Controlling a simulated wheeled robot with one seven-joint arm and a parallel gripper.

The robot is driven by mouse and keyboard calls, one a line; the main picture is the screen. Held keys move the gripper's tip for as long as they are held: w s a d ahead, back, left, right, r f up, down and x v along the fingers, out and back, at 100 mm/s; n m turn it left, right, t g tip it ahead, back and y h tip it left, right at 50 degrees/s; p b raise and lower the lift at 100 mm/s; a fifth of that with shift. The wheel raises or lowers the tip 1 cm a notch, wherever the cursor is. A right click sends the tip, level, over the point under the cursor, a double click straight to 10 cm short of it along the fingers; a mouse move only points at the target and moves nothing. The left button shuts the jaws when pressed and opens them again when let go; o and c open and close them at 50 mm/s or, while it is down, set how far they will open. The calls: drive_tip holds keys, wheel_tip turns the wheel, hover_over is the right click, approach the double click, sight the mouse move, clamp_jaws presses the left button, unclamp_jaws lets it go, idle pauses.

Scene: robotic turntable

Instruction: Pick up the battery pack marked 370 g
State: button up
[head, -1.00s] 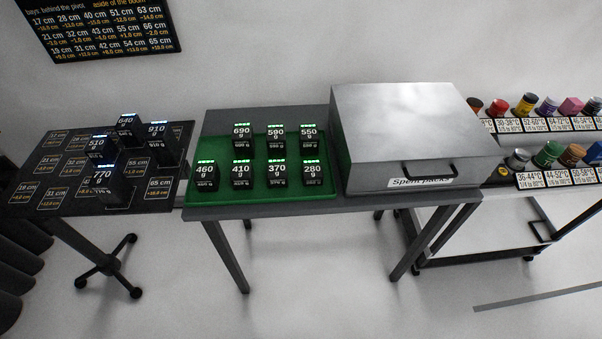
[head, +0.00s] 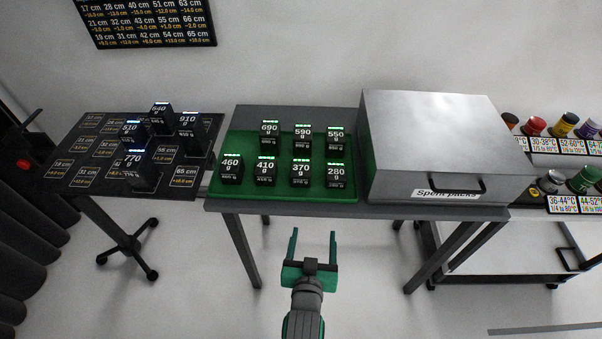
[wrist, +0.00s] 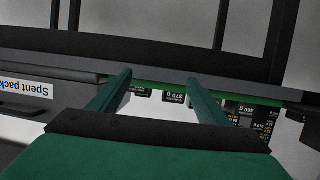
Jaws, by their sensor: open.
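The battery pack marked 370 g (head: 300,173) is a small black block with a green-lit top and white lettering. It stands upright in the front row of the green tray (head: 215,190), between the 410 g pack (head: 265,170) and the 280 g pack (head: 336,175). My gripper (head: 312,234) is open and empty, in front of and below the table's front edge, apart from the packs. In the wrist view, the 370 g pack (wrist: 175,98) appears upside down and partly cut off beyond the table edge, between my open fingers (wrist: 159,77).
Behind stand the 690 g (head: 269,132), 590 g (head: 302,138) and 550 g (head: 335,139) packs; the 460 g pack (head: 231,166) is at front left. A metal "Spent packs" box (head: 440,140) stands right. A dark table (head: 75,180) with more packs is left.

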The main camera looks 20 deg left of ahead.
approach(301, 171)
drive_tip(key=shift+w+d+f+n+g+y, duration=0.15)
drive_tip(key=shift+w+f+n+y, duration=0.1)
drive_tip(key=shift+f, duration=0.2)
drive_tip(key=shift+w+d+f+n+g+y, duration=0.15)
drive_tip(key=shift+w+f, duration=0.15)
drive_tip(key=shift+f, duration=0.15)
drive_tip(key=x, duration=1)
drive_tip(key=shift+w+a, duration=0.2)
drive_tip(key=c, duration=1.3)
drive_tip(key=shift+c, duration=0.6)
drive_tip(key=shift+r, duration=0.15)
